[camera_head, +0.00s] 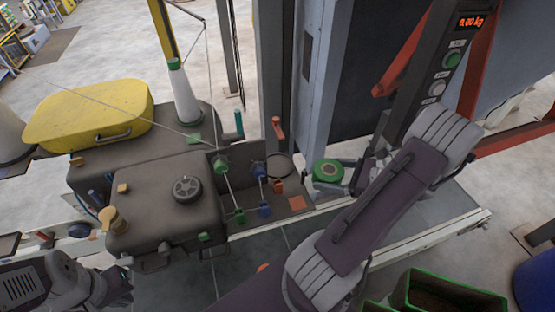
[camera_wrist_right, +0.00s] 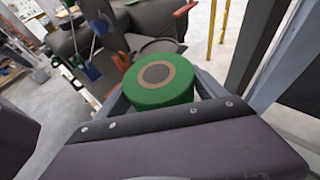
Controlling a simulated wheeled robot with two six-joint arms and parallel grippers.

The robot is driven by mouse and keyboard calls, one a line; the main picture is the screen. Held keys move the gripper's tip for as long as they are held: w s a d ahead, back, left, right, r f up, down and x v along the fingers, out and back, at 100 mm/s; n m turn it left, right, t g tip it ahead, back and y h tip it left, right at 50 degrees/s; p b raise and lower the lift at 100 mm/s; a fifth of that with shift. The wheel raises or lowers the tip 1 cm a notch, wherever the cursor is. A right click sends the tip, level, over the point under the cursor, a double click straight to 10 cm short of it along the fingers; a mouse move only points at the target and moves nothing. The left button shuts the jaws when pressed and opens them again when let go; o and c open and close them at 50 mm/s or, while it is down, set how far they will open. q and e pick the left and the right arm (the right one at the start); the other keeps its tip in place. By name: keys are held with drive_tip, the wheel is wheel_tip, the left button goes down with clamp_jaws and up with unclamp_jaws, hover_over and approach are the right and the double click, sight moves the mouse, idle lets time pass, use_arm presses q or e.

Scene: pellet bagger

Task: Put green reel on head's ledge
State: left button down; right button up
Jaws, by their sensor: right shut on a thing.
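The green reel (camera_head: 328,170), a short drum with a tan ring and dark centre on its top, is in my right gripper (camera_head: 345,178). In the right wrist view the reel (camera_wrist_right: 160,88) sits between the two fingers, top face towards the camera. The dark grey machine head (camera_head: 160,205) with a round black knob stands left of it. A dark shelf-like part (camera_head: 297,217) with an orange square lies at the head's right side; the reel is to the right of it, apart in the picture. My left gripper (camera_head: 122,287) is at the lower left, its fingers unclear.
Coloured thread guides (camera_head: 222,165) and an orange lever (camera_head: 277,127) stand between the head and the reel. A tall grey post (camera_head: 318,75) rises behind the reel. A yellow cover (camera_head: 88,113) and a white cone (camera_head: 183,95) are at the back left. Green-rimmed bins (camera_head: 440,290) stand lower right.

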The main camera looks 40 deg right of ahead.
drive_tip(key=p, duration=0.4)
approach(278, 165)
drive_tip(key=w, duration=0.1)
drive_tip(key=w+a+r, duration=0.1)
drive_tip(key=w+a, duration=0.1)
drive_tip(key=w, duration=0.1)
drive_tip(key=shift+a+r, duration=0.2)
drive_tip(key=shift+r, duration=0.15)
drive_tip(key=shift+w+a+f, duration=0.15)
drive_tip(key=shift+w+a, duration=0.1)
drive_tip(key=shift+w, duration=0.45)
drive_tip(key=w, duration=0.1)
drive_tip(key=w+a+p, duration=0.1)
drive_tip(key=shift+w+a+r, duration=0.2)
drive_tip(key=shift+w+a, duration=0.1)
drive_tip(key=shift+w, duration=0.05)
drive_tip(key=shift+f+p, duration=0.4)
drive_tip(key=shift+f, duration=0.15)
drive_tip(key=shift+d+f, duration=0.1)
drive_tip(key=shift+f, duration=0.35)
